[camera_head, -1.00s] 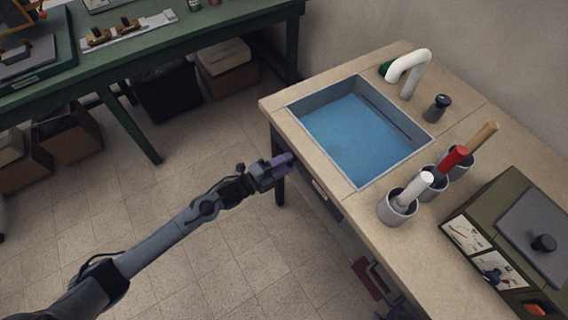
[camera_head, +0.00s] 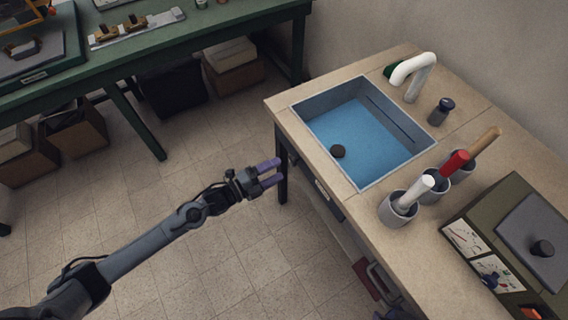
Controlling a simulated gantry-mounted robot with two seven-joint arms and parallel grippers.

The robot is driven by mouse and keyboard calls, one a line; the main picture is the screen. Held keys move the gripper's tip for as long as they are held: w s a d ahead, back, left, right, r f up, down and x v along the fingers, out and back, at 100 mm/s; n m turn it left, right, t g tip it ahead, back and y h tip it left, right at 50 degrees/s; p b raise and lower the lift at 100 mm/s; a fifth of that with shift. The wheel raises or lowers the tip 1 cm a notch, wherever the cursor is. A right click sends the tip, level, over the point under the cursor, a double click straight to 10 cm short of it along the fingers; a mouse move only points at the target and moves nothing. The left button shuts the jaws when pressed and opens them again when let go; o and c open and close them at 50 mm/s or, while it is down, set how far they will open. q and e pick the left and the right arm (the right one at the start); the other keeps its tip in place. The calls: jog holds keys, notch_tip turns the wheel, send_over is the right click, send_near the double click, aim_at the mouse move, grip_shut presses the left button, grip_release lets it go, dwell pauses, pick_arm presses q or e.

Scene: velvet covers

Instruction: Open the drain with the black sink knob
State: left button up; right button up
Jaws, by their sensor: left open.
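The sink (camera_head: 369,182) is a metal-rimmed rectangular basin set in the counter, with blue water (camera_head: 365,140) in it. A small dark round piece (camera_head: 338,151), perhaps the drain or its plug, shows near the left side of the basin. The black sink knob (camera_head: 441,109) stands upright on the counter behind the sink, right of the white faucet (camera_head: 416,70). My left gripper (camera_head: 270,172) is open and empty, left of the counter's front edge and apart from the knob.
Several metal cups hold white, red and wooden handles (camera_head: 399,210) right of the sink. An olive box with gauges (camera_head: 485,245) stands farther right. A green workbench (camera_head: 200,50) with boxes beneath is at the back left. The floor around my left arm is clear.

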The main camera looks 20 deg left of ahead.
pick_arm(q)
jog(key=shift+p+v, duration=0.4)
jog(key=shift+v, duration=2.3)
